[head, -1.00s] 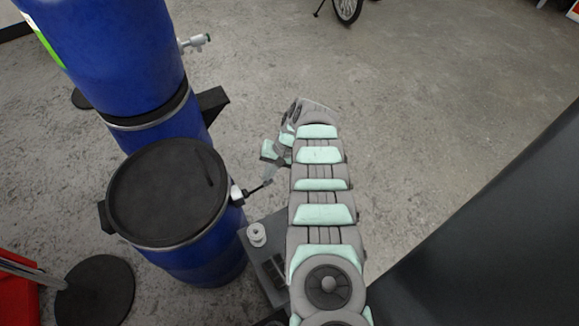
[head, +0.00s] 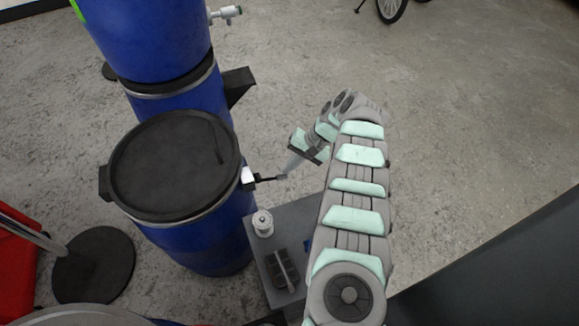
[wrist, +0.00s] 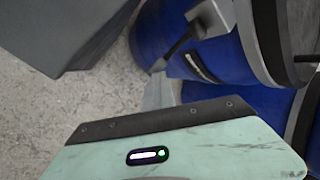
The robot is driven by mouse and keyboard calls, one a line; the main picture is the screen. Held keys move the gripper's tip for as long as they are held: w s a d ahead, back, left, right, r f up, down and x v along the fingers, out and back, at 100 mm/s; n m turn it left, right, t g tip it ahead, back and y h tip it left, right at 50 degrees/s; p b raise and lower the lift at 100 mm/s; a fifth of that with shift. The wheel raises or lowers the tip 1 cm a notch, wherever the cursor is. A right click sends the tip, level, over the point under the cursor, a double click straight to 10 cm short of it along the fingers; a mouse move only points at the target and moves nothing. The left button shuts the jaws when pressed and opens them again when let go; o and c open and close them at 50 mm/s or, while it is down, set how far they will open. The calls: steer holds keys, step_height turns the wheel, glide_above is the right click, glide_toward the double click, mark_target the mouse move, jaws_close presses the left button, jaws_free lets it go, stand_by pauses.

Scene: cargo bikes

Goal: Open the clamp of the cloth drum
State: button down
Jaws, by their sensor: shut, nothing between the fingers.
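A blue drum (head: 205,240) with a black lid (head: 175,165) and a metal rim band stands left of my arm. Its clamp (head: 248,177) is a pale block on the drum's right side, with a thin black lever (head: 268,179) sticking out to the right. My gripper (head: 283,174) is shut and empty, its tip at the lever's outer end. In the wrist view the clamp (wrist: 210,18) and its black lever (wrist: 180,44) lie just beyond my grey fingers (wrist: 158,88). Whether the tip touches the lever, I cannot tell.
A second, taller blue drum (head: 150,40) with a tap (head: 228,13) stands behind. A grey box (head: 255,250) with a white knob (head: 263,222) sits below my arm. A round black base (head: 95,265) is at left.

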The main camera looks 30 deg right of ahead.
steer(key=shift+s+d+f, duration=0.1)
steer(key=shift+f, duration=0.5)
steer(key=shift+r, duration=0.1)
steer(key=b+v, duration=0.1)
steer(key=v, duration=1)
steer(key=shift+r, duration=0.35)
